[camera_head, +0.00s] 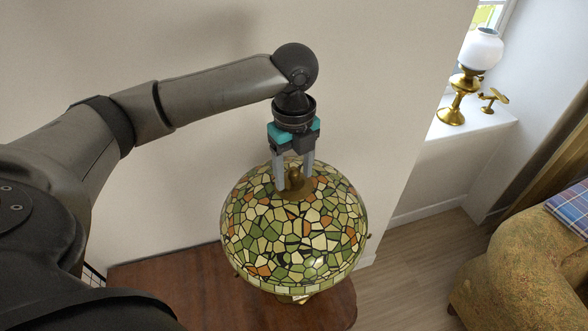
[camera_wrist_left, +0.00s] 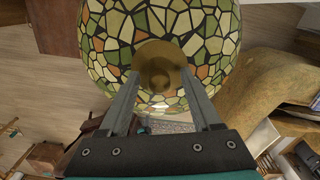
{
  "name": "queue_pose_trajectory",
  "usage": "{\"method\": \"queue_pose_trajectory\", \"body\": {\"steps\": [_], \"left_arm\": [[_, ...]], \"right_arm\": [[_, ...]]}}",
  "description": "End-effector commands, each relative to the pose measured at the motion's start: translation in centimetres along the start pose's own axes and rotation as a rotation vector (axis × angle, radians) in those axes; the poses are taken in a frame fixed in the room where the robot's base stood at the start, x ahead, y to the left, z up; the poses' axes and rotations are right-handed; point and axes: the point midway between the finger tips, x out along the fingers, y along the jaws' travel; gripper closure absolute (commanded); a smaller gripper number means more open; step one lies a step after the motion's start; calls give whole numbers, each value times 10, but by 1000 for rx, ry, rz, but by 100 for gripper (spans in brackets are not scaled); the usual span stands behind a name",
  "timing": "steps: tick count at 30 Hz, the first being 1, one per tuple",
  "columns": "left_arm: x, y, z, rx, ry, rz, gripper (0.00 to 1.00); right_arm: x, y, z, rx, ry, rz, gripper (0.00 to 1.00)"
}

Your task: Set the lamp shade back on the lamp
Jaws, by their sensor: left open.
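The lamp shade (camera_head: 290,235) is a dome of green, cream and orange stained glass with a brass knob on top. It sits above the wooden table, over the lamp, whose base (camera_head: 296,297) shows only as a bit of brass under the rim. My left gripper (camera_head: 294,184) points down at the top of the shade, with its open fingers on either side of the brass knob. In the left wrist view the shade (camera_wrist_left: 160,30) fills the top, and the knob (camera_wrist_left: 158,68) lies between the two fingers. I cannot tell whether the fingers touch it. My right gripper is not in view.
The wooden table top (camera_head: 160,285) stands against the pale wall. At right are a windowsill with a brass oil lamp (camera_head: 466,80), and a patterned armchair (camera_head: 525,260) with a blue plaid cloth (camera_head: 572,208). Wooden floor (camera_head: 420,265) lies open between table and armchair.

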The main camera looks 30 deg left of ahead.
Motion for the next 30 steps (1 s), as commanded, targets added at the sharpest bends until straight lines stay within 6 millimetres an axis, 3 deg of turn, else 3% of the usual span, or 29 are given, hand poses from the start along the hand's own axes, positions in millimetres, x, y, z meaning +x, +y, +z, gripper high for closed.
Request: {"method": "queue_pose_trajectory", "body": {"steps": [6,11,14,24,30], "left_arm": [[3,2,-1,1,2,9,35],[-8,0,0,0,1,3,35],[-26,0,0,1,-1,0,35],[-110,-1,0,1,-1,-2,35],[-136,0,1,0,-3,-1,35]], "right_arm": [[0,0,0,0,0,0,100],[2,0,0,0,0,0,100],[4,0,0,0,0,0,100],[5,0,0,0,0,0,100],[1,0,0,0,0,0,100]]}}
